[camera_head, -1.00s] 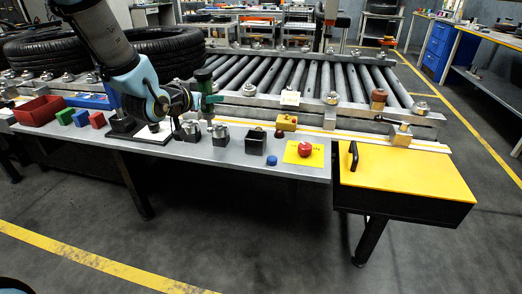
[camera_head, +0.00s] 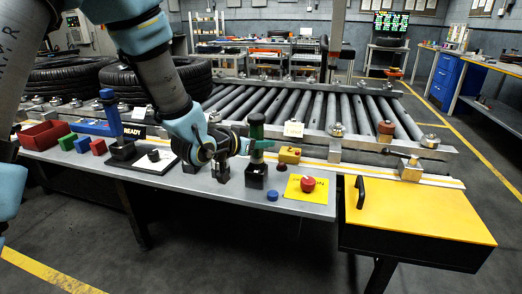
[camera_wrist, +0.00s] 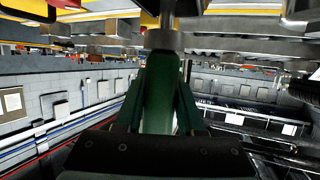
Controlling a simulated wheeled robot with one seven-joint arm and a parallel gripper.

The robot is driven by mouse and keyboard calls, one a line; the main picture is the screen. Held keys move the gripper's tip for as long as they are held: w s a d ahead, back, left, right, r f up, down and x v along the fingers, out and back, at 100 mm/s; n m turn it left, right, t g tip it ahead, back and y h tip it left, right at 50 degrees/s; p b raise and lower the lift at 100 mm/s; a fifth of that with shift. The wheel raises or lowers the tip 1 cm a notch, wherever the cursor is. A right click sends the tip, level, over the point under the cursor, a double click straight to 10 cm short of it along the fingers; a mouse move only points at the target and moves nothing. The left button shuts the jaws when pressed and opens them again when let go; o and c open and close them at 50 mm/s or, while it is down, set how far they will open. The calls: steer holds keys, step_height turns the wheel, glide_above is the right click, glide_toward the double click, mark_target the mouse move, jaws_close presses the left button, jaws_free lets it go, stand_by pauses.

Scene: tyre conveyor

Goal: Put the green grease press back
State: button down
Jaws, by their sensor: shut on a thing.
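The green grease press (camera_head: 257,127) stands upright in the head view. My gripper (camera_head: 255,144) is shut around its middle from the left. The black square holder (camera_head: 256,179) is directly below the press on the bench. The press's lower end meets the holder's top; I cannot tell how deep it sits. In the wrist view the dark green press body (camera_wrist: 161,95) is between my fingers (camera_wrist: 160,110), with a metal collar at its far end.
A red button on a yellow plate (camera_head: 293,189) and a blue cap (camera_head: 272,195) are right of the holder. A yellow box (camera_head: 289,155) stands behind. The roller conveyor (camera_head: 300,110) runs behind.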

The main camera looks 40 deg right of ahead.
steer(key=shift+f, duration=1.15)
steer(key=shift+f, duration=0.2)
steer(key=c, duration=0.5)
jaws_free()
steer(key=shift+r, duration=0.15)
